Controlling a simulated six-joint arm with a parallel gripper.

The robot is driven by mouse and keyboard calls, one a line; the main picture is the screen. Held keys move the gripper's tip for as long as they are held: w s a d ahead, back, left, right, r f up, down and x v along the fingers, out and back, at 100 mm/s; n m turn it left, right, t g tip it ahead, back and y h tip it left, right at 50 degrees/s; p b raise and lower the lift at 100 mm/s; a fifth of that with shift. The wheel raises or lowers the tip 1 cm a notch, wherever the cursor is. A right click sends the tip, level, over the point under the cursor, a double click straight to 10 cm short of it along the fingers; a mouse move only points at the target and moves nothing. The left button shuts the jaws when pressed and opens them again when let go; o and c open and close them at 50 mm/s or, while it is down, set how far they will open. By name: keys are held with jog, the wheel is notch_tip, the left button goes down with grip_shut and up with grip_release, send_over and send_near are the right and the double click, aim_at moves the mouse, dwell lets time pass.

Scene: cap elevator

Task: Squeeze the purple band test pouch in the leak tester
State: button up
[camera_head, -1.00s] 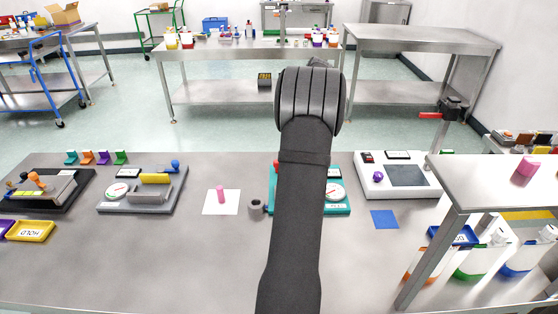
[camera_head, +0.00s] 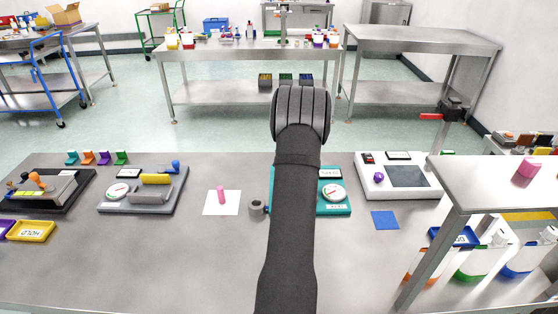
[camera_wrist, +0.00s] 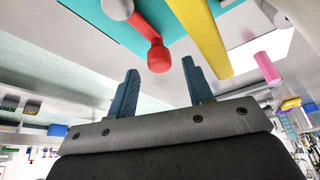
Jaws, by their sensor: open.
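A teal device with a dial gauge (camera_head: 337,205) sits mid-bench, partly behind my arm. In the wrist view its teal base (camera_wrist: 95,20), a red lever with a round knob (camera_wrist: 158,56) and a yellow bar (camera_wrist: 203,35) show. My gripper (camera_wrist: 160,68) is open and empty; the red knob appears between its fingertips, with no clear contact. My arm hides the fingers in the head view. A grey device with a gauge (camera_head: 146,192), yellow bar and blue knob stands to the left. I cannot make out a purple band pouch or tell which device is the leak tester.
A pink cylinder (camera_head: 221,195) stands on a white sheet between the two gauge devices. A white device with a purple knob (camera_head: 395,178) and a blue square (camera_head: 384,220) are to the right. A raised metal stand (camera_head: 490,185) bounds the right. The front of the bench is clear.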

jog(key=shift+x, duration=0.85)
jog(key=shift+c, duration=0.5)
grip_shut()
